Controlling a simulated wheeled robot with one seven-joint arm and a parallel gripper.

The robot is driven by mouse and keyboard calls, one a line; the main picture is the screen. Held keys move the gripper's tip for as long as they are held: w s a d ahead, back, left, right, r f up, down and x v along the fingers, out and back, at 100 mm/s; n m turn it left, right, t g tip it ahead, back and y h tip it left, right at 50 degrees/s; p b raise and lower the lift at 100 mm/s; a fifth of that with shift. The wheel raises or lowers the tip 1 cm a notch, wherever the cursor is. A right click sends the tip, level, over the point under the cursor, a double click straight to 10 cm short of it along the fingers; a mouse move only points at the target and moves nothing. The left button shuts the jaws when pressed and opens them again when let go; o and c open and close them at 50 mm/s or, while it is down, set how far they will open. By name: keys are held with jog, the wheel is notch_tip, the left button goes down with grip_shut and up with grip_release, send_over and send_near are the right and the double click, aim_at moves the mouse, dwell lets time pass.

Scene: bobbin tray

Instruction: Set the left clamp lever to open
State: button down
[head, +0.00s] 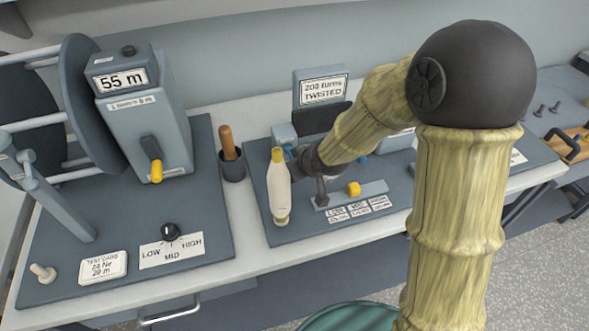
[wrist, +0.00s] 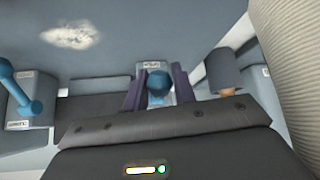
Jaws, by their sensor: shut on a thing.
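The left clamp (head: 284,134) is a light blue block on the grey board, beside a cream cone with a yellow top; my arm partly covers it. Its lever ends in a blue ball knob (wrist: 158,82), seen nearly end-on in the wrist view. My gripper (wrist: 158,92) is shut on this knob, with a dark purple finger on each side. The small label behind the knob is too small to read, so the lever's setting cannot be told. A second blue lever (wrist: 25,95) stands on its own block, apart from my gripper, at the left of the wrist view.
The cream cone (head: 279,190) stands close to my gripper. A dark cup (head: 233,166) with a wooden handle is left of it. A small black lever (head: 321,192) and a yellow block (head: 354,188) sit in front.

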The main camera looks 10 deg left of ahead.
jog(key=c, duration=1.2)
grip_release()
jog(key=shift+o, duration=0.2)
jog(key=p+v, duration=1)
jog(key=v, duration=0.7)
jog(key=shift+s, duration=0.2)
jog(key=shift+r, duration=0.1)
